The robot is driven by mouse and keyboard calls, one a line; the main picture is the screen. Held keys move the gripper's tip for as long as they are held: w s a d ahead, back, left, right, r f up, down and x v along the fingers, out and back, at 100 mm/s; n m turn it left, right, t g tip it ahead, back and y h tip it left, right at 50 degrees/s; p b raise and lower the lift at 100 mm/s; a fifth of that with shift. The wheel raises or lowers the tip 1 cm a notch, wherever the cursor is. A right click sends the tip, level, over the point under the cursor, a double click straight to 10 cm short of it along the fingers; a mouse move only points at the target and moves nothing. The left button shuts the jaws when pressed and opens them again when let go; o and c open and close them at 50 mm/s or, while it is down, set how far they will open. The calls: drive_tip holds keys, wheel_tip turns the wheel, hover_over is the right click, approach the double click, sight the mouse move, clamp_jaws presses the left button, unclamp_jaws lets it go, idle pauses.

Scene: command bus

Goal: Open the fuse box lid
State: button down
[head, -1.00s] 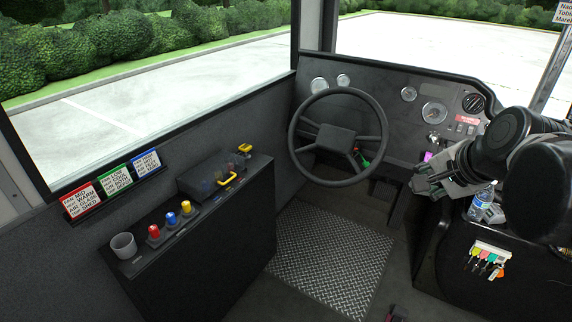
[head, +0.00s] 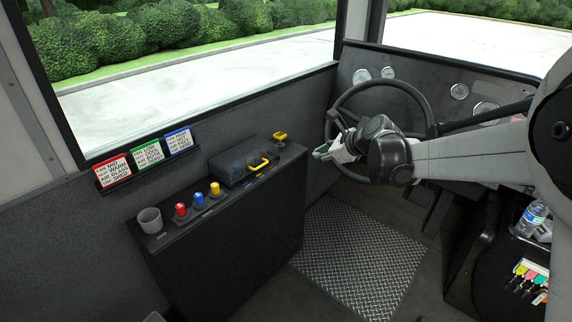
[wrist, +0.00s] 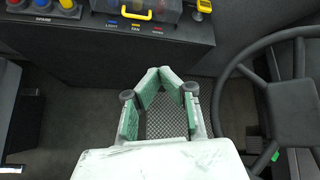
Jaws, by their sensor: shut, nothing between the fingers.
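The fuse box (head: 232,166) sits on top of the black side console, with a dark see-through lid that looks closed. Its yellow handle (head: 263,161) is on the side facing the aisle. In the wrist view the box (wrist: 170,10) is cut off by the top edge, with the yellow handle (wrist: 136,15) in sight. My gripper (head: 322,152) is in front of the steering wheel, to the right of the box and apart from it. In the wrist view its fingertips (wrist: 160,73) are together, below the handle, with nothing held.
The steering wheel (head: 397,95) is close behind and right of my gripper. A yellow device (head: 280,137) is beyond the box. Space above the floor plate (head: 355,265) is free.

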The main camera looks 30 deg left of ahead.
sight(248, 160)
drive_tip(key=a+f+m+b, duration=0.1)
drive_tip(key=a+f, duration=0.4)
drive_tip(key=a, duration=0.2)
drive_tip(key=a+f+m+g+y+b, duration=0.1)
drive_tip(key=a+f, duration=0.4)
drive_tip(key=a, duration=0.2)
drive_tip(key=a+f+m+b, duration=0.1)
drive_tip(key=a+f, duration=0.4)
drive_tip(key=a, duration=0.2)
drive_tip(key=shift+s+g+b, duration=0.15)
drive_tip(key=shift+g+b, duration=0.15)
drive_tip(key=shift+b, duration=0.05)
drive_tip(key=shift+d+r, duration=0.1)
